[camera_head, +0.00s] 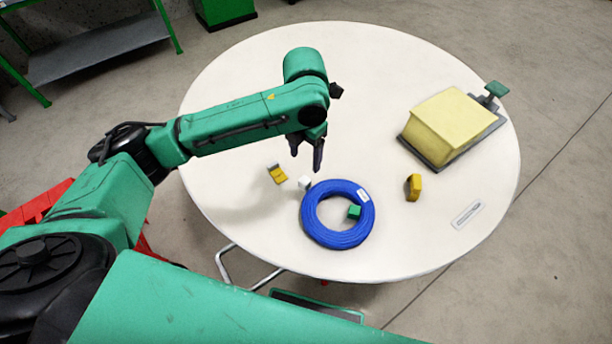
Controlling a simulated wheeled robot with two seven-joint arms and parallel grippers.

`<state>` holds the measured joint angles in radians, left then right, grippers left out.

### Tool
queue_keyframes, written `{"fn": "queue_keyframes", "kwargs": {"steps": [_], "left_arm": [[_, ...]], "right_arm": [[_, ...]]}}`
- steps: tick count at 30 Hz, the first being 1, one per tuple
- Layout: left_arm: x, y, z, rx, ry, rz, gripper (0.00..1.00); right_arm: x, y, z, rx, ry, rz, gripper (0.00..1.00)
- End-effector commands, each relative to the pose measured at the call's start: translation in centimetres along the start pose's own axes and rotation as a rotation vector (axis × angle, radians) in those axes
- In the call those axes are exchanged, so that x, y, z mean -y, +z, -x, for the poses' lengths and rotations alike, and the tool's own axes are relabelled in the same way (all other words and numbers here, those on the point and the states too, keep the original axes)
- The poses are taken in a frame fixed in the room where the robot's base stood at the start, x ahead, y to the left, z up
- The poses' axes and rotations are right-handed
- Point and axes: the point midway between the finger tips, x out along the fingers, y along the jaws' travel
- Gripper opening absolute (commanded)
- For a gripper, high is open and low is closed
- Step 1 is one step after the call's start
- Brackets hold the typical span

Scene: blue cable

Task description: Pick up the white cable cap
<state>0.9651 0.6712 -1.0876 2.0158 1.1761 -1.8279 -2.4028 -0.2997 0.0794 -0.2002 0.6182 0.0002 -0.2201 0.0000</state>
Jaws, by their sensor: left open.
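The white cable cap (304,182) is a small white block on the round table, at the upper left edge of the blue cable coil (311,226). I cannot tell whether it touches the coil. My left gripper (306,162) is open and points down, above and just behind the cap in the head view. Nothing shows between its fingers. My right gripper is not in view.
The round white table (420,80) carries a yellow piece (277,174) left of the cap, a green cube (354,212) inside the coil, a yellow block (413,187), a yellow box on a dark base (449,124) and a label (467,214). The table's back is clear.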

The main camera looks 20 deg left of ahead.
Motion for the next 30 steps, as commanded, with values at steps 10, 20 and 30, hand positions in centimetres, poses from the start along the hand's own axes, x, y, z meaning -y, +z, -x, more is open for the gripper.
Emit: {"fn": "queue_keyframes", "kwargs": {"steps": [10,20,30], "left_arm": [[0.0,-0.4,-5.9,-0.004,0.0,0.003,0.69],[0.0,-0.4,-9.1,0.002,0.001,0.002,0.69],[0.0,-0.4,-9.1,0.002,0.001,0.002,0.0]], "right_arm": [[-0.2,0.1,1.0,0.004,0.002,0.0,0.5],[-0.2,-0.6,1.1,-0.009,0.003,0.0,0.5],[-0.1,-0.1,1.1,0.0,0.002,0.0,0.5]]}}
